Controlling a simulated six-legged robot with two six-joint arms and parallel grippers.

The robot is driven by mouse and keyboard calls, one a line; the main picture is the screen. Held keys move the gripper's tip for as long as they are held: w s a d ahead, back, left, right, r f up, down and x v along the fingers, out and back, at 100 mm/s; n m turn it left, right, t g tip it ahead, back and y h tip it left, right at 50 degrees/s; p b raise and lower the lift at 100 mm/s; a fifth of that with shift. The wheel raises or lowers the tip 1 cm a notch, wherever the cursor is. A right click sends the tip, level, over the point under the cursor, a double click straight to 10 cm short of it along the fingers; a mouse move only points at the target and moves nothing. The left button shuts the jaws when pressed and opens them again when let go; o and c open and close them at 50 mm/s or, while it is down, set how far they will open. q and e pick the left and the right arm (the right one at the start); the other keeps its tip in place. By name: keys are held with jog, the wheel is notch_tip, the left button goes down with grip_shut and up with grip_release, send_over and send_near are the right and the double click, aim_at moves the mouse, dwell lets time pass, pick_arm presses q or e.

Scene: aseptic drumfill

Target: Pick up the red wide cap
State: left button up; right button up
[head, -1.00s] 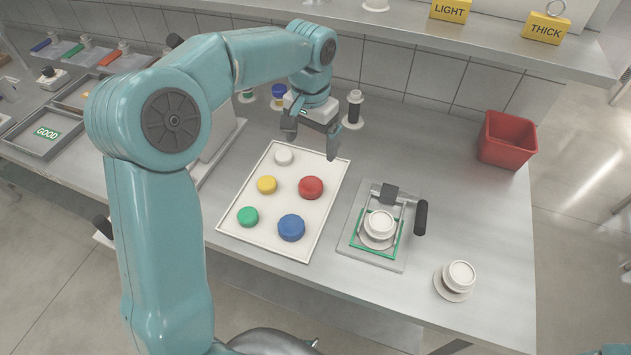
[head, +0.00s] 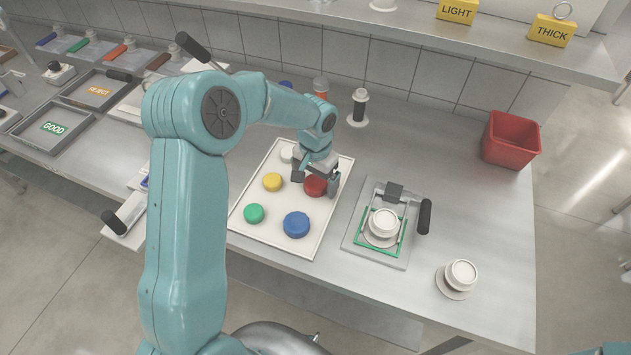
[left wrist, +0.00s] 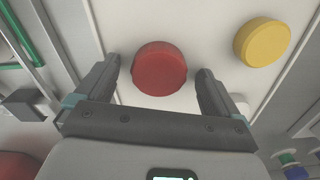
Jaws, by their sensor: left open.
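The red wide cap (head: 314,187) lies on the white tray (head: 246,225), partly hidden behind my left gripper in the head view. My left gripper (head: 315,188) is over it with its jaws open. In the left wrist view the red cap (left wrist: 159,68) shows between and slightly beyond the two open fingers (left wrist: 160,80), with a gap on each side. The fingers do not touch the cap. My right gripper is not in view.
The tray also holds yellow (head: 272,182), green (head: 254,213), blue (head: 296,224) and white (head: 287,154) caps. A fixture with a green frame and dark handle (head: 425,216) stands right of the tray. A red bin (head: 510,139) is at the back right.

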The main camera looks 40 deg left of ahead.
pick_arm(q)
jog(key=shift+c, duration=0.6)
jog(key=c, duration=1)
jog(key=shift+d, duration=0.1)
